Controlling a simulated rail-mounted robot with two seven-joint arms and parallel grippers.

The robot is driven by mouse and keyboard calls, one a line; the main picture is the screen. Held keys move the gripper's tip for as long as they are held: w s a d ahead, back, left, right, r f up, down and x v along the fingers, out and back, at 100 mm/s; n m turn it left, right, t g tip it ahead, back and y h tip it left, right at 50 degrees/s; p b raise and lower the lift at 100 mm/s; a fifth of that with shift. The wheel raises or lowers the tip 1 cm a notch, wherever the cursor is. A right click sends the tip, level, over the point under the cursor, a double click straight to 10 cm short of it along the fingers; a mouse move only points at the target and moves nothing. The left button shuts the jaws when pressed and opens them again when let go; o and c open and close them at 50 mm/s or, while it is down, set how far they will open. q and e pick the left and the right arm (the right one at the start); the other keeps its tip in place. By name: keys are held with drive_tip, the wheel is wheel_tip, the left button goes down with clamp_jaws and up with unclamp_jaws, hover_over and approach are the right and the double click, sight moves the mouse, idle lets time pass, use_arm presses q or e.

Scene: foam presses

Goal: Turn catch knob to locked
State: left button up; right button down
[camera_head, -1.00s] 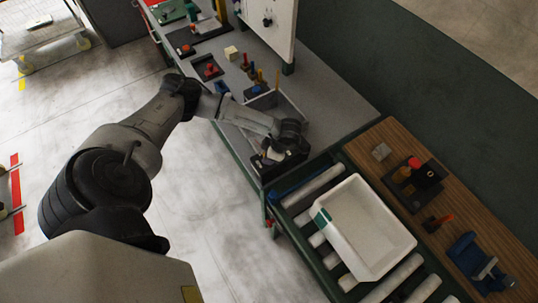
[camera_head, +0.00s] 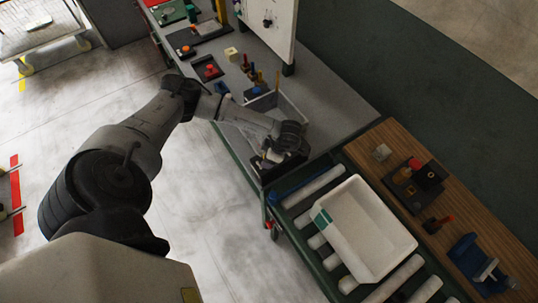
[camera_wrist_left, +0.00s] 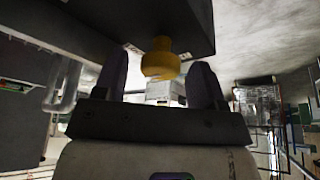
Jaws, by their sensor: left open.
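In the left wrist view a yellow knob (camera_wrist_left: 160,60) with a rounded body and a narrower neck sits at the lower edge of a dark box-like body (camera_wrist_left: 130,22). I take it to be the catch knob; whether it is locked cannot be read. My left gripper (camera_wrist_left: 160,78) is open, with one dark finger on each side of the knob and gaps visible between. In the head view my left gripper (camera_head: 268,160) is at the near end of the grey bench, and the arm's end hides the knob. My right gripper is not in view.
A grey open bin (camera_head: 290,108) is just beyond the gripper on the bench (camera_head: 325,112). A white tray (camera_head: 368,232) rests on rollers to the right. A wooden bench (camera_head: 455,205) holds a dark fixture and a blue vise (camera_head: 478,262). A white panel (camera_head: 270,22) stands behind.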

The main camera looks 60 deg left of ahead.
use_arm(q)
drive_tip(key=b+v, duration=0.2)
drive_tip(key=v, duration=1.1)
drive_tip(key=shift+r, duration=0.4)
drive_tip(key=shift+w, duration=0.1)
